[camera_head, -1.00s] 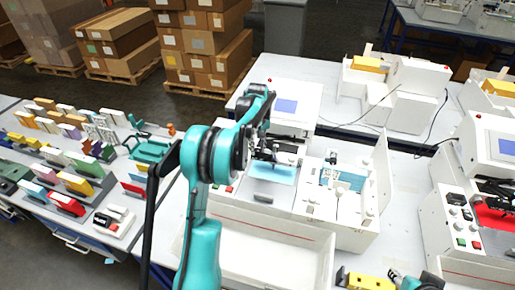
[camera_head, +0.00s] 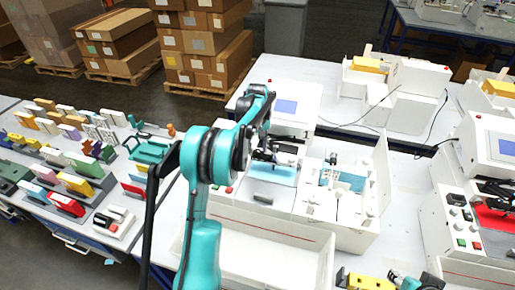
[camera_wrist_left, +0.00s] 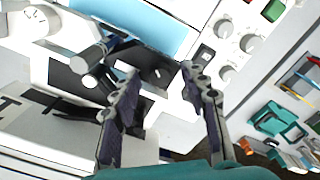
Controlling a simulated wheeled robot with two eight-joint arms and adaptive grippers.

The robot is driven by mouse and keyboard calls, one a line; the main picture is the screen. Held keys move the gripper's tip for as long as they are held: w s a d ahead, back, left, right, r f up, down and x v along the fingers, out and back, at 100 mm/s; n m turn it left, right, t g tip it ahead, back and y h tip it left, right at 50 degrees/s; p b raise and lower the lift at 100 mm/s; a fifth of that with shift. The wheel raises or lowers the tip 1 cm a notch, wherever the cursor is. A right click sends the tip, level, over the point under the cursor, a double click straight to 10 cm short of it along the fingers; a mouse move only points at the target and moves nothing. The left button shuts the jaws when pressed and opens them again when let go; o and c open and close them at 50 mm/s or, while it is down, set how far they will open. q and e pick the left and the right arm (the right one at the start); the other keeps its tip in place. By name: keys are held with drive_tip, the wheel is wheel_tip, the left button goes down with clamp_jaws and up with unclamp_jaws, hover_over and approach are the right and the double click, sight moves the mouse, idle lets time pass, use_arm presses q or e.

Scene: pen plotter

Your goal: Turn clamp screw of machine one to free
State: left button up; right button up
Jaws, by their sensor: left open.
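Machine one (camera_head: 285,105) is white, with a blue screen and a light-blue plate (camera_head: 272,172) on its bed. My left gripper (camera_head: 264,156) is over the back of this bed in the head view. In the left wrist view the gripper (camera_wrist_left: 158,78) is open, its two dark fingers spread apart. A dark bracket with grey cylindrical knobs (camera_wrist_left: 88,58) lies just beyond and left of the fingertips, beside the light-blue plate (camera_wrist_left: 140,22). I cannot tell for certain which knob is the clamp screw. Nothing is visibly held between the fingers.
A control panel with grey dials (camera_wrist_left: 226,50) is to the right in the wrist view. A white open tray (camera_head: 250,240) is in front of machine one. A second machine (camera_head: 455,215) stands at the right. A yellow part (camera_head: 368,282) and teal-black parts show at the bottom edge.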

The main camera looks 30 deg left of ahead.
sight(258, 150)
use_arm(q)
wheel_tip(258, 150, up, 12)
idle(0.5)
idle(0.3)
